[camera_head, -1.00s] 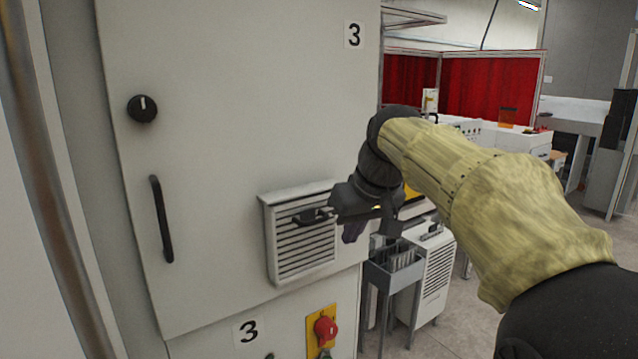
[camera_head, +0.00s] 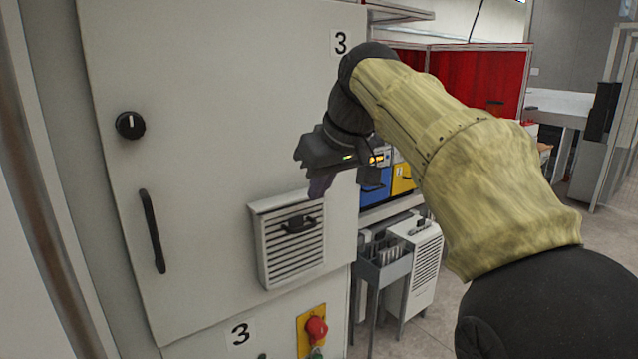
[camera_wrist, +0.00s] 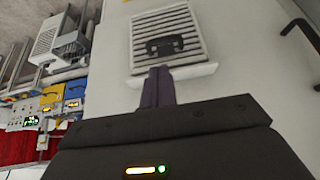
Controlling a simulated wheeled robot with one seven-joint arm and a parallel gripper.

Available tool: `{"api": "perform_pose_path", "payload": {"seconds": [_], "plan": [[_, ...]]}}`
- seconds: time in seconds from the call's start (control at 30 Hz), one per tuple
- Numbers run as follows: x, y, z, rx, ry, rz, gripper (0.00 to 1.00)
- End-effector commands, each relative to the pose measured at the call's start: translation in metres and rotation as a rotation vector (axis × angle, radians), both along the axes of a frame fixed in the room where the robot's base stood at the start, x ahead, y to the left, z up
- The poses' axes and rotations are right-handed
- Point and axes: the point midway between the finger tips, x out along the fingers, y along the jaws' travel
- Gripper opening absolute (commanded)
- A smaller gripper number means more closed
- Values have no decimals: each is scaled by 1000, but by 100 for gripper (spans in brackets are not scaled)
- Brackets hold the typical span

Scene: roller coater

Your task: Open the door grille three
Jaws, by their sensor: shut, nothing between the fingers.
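The door grille (camera_head: 291,250) is a white slatted panel on the front of cabinet three, with a small black handle (camera_head: 298,225) near its top. It looks shut, flush in its frame. In the wrist view the grille (camera_wrist: 168,22) and its handle (camera_wrist: 164,45) lie just beyond my fingers. My gripper (camera_head: 318,188) is above and to the right of the handle in the head view, apart from it. Its purple fingers (camera_wrist: 159,84) are together and empty, pointing toward the grille in the wrist view.
The cabinet door (camera_head: 230,100) has a long black handle (camera_head: 152,231) and a black knob (camera_head: 130,125). A red emergency button (camera_head: 316,328) sits below the grille. Right of the cabinet stand a grey rack (camera_head: 382,266) and a white unit (camera_head: 424,262). The floor beyond is clear.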

Motion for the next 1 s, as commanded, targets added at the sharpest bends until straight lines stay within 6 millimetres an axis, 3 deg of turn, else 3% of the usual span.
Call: {"api": "perform_pose_path", "payload": {"seconds": [0.4, 1.0], "plan": [[28, 19, -56, -2, 2, 0, 0], [32, 20, -64, 3, -5, -1, 0]]}}
